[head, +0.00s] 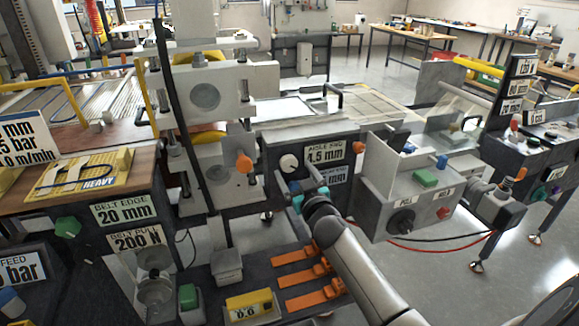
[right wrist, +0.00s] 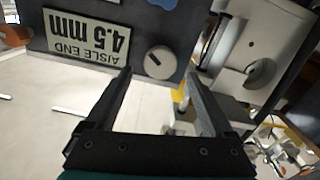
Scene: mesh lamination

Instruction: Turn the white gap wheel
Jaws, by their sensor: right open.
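The white gap wheel (head: 288,163) is a small round white knob with a dark slot mark. It sits on the dark panel beside the "AISLE END 4.5 mm" label (head: 326,154). In the right wrist view, which shows the panel upside down, the wheel (right wrist: 160,62) appears just beyond and between the fingertips. My right gripper (head: 294,186) is open and empty, just below the wheel in the head view. In the right wrist view its two dark fingers (right wrist: 159,73) are spread apart and point towards the wheel. I cannot tell the exact distance. My left gripper is not in view.
An orange knob (head: 244,164) is left of the wheel, on the pale roller stand (head: 205,130). A second label is partly hidden below the first. Orange clamps (head: 305,275) lie below.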

